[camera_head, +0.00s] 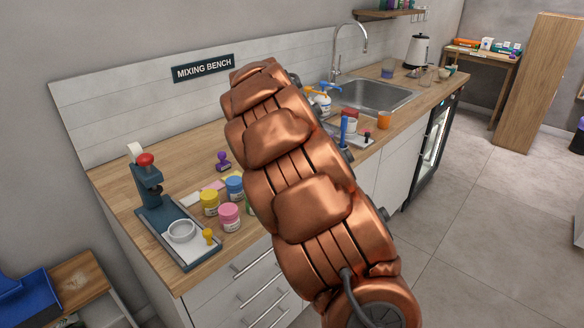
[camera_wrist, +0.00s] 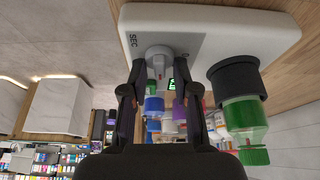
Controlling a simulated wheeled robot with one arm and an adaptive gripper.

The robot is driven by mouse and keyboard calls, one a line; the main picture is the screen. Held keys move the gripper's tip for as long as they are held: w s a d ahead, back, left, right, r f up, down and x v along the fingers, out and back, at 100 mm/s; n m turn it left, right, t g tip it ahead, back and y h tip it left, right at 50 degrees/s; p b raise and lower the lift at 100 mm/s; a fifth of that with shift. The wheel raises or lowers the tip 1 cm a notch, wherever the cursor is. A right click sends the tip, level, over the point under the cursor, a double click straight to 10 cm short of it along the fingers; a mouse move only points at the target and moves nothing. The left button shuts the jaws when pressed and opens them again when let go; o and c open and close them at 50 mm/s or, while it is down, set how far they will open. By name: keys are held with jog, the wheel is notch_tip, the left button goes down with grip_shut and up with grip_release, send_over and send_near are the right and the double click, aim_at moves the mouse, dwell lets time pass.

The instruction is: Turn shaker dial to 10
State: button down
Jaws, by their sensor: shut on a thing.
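The shaker (camera_wrist: 210,32) shows in the wrist view as a white body with "SEC" lettering, seen upside down. Its pale grey dial (camera_wrist: 158,51) sits between the two black fingers of my gripper (camera_wrist: 161,66), which is shut on it. A small green display (camera_wrist: 172,85) shows just beside the dial, partly hidden by a finger; I cannot read its number. In the head view my copper arm hides my gripper and the shaker.
On the wooden bench (camera_head: 118,178) stand a dark press with a red knob (camera_head: 145,160), a white bowl (camera_head: 181,231) and yellow, blue and pink jars (camera_head: 229,216).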

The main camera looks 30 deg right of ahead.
jog(key=shift+m, duration=0.4)
jog(key=c, duration=0.9)
grip_release()
jog(key=shift+v, duration=5.95)
jog(key=shift+w, duration=0.15)
